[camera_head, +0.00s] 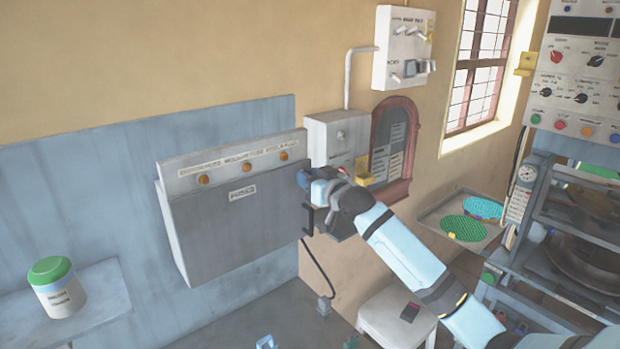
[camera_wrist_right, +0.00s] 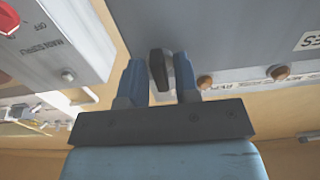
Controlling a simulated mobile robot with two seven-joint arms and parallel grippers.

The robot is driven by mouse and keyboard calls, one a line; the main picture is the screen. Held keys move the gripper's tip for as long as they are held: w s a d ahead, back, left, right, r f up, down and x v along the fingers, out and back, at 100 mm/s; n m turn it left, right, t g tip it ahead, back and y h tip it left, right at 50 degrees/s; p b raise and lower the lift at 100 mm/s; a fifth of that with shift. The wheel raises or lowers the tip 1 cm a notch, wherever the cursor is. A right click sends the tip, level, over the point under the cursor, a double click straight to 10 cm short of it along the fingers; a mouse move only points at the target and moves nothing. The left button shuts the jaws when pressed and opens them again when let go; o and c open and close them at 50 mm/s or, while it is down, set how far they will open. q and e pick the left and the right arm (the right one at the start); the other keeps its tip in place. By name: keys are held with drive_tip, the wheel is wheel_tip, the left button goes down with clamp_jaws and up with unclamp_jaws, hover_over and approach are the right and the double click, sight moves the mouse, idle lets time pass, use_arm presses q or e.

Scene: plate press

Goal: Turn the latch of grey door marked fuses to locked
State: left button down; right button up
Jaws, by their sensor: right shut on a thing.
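The grey door (camera_head: 236,230) is the front of a wall cabinet, with a small label (camera_head: 242,193) near its top that is hard to read in the head view. In the right wrist view part of its label (camera_wrist_right: 310,40) shows, ending in "ES". My right gripper (camera_head: 304,181) is at the door's upper right edge. In the right wrist view a dark latch handle (camera_wrist_right: 160,68) stands between the two blue fingers, and the gripper is shut on it. The fingers hide the latch in the head view. Its locked or unlocked marks cannot be read. My left gripper is not in view.
A grey box (camera_head: 336,137) and an arched red-framed board (camera_head: 394,145) are close beside my right gripper. A white switch box (camera_head: 403,47) hangs above. A green-lidded jar (camera_head: 56,287) stands on a shelf at left. A stool (camera_head: 397,318) stands below my arm.

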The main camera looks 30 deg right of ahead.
drive_tip(key=o, duration=0.6)
drive_tip(key=shift+s+f, duration=0.1)
drive_tip(key=shift+s, duration=0.35)
drive_tip(key=s+d+b, duration=0.1)
drive_tip(key=s+b, duration=0.2)
drive_tip(key=s, duration=1)
drive_tip(key=shift+b, duration=0.35)
drive_tip(key=shift+w, duration=0.1)
